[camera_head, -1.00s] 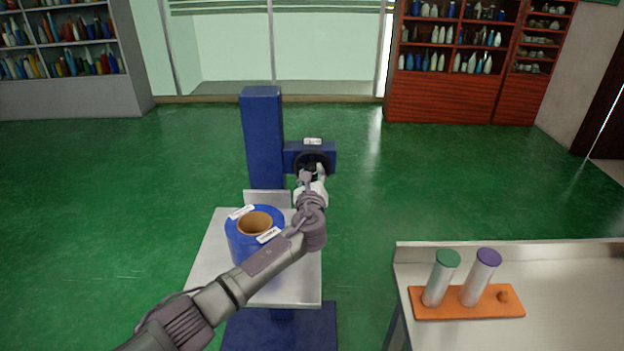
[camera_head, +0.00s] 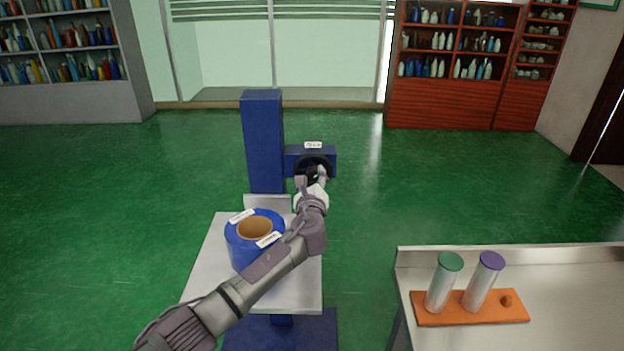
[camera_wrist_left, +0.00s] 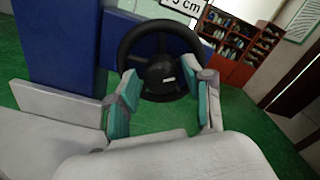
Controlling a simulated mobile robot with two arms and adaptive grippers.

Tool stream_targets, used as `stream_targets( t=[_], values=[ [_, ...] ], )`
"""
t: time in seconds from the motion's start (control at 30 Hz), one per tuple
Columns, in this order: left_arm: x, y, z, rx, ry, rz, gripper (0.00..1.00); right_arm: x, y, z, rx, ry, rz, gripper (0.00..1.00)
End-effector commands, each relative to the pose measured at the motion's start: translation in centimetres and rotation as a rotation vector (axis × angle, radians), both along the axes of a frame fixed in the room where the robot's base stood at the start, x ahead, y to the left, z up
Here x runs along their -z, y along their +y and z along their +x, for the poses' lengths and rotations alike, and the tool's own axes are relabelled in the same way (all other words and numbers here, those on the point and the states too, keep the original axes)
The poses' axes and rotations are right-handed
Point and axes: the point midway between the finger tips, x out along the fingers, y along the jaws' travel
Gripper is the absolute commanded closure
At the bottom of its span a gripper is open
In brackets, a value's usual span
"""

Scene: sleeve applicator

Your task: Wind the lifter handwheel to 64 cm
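The blue lifter column (camera_head: 263,140) stands upright with a blue side arm that carries the black handwheel (camera_head: 318,157). In the left wrist view the handwheel (camera_wrist_left: 160,76) shows face-on, with a dark hub. A white readout (camera_wrist_left: 187,8) above it is cut off by the frame; its end seems to read "5 cm". My left gripper (camera_head: 312,178) is at the wheel's near side. In the left wrist view its two teal-padded fingers (camera_wrist_left: 167,84) stand wide apart, one at each side of the wheel's lower part. Contact with the rim is unclear. My right gripper is out of view.
A blue roll with a brown core (camera_head: 255,229) sits on the lifter's grey platform (camera_head: 208,270), partly behind my left arm. At right, a table (camera_head: 580,300) holds an orange board (camera_head: 455,312) with green-capped and purple-capped cylinders. Green floor around the lifter is clear.

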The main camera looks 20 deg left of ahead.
Motion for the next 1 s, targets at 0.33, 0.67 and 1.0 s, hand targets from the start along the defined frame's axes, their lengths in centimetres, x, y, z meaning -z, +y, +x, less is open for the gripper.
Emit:
stream_targets(
  t=[0.33,0.67,1.0],
  values=[
    [0.0,0.0,-0.1,0.0,0.0,0.001,0.36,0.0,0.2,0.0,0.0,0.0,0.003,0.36],
    [0.2,-1.3,-4.4,0.003,0.0,0.0,0.36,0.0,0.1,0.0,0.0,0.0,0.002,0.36],
    [0.1,-3.0,-10.4,0.001,0.002,0.001,0.36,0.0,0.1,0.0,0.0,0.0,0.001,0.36]
  ],
)
